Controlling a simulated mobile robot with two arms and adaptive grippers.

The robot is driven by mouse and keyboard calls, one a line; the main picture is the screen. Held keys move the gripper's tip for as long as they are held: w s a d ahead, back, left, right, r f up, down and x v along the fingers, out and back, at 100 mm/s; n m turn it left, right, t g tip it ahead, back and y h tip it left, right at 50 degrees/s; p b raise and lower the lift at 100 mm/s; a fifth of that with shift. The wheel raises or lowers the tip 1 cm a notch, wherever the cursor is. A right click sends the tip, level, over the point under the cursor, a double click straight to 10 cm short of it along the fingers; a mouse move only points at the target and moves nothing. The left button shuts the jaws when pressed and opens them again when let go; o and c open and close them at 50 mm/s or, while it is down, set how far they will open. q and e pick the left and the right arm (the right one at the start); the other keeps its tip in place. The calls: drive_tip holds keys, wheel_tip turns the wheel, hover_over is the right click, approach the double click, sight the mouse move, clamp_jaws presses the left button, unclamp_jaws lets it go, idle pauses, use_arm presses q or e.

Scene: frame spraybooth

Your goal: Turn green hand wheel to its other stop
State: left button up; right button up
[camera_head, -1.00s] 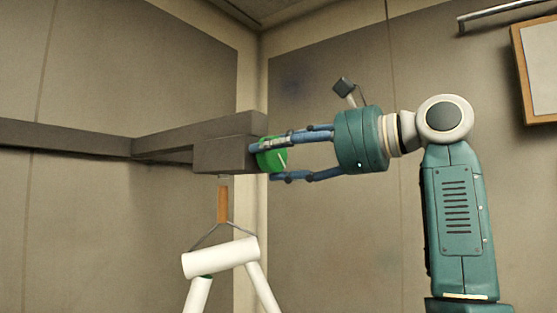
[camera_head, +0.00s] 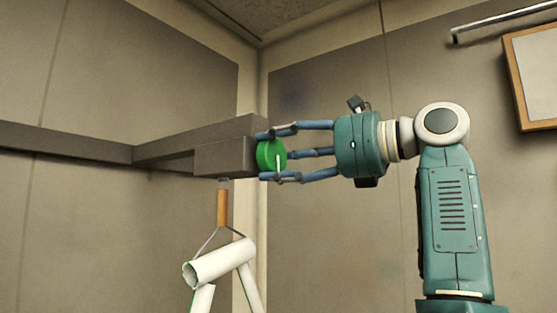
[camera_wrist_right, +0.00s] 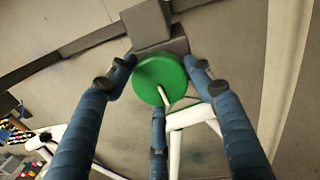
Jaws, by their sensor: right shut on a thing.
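The green hand wheel (camera_head: 271,156) is a round disc on the end of a grey box (camera_head: 225,157) at the end of a dark beam. A pale line marks its face. My right gripper (camera_head: 280,156) reaches it from the right, its blue fingers closed around the rim. In the right wrist view the wheel (camera_wrist_right: 160,80) sits between the fingers, with a pale pin near its lower right edge. My left gripper is not in view.
A white tube frame (camera_head: 222,262) hangs below the box from an orange-brown hanger (camera_head: 222,208). A framed board (camera_head: 535,75) is on the right wall, beside a metal rail (camera_head: 500,22). The dark beam (camera_head: 70,140) runs along the left wall.

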drive_tip(key=shift+r, duration=0.15)
idle(0.3)
drive_tip(key=o, duration=1.2)
drive_tip(key=shift+c, duration=0.2)
drive_tip(key=shift+d, duration=0.1)
drive_tip(key=v, duration=1.2)
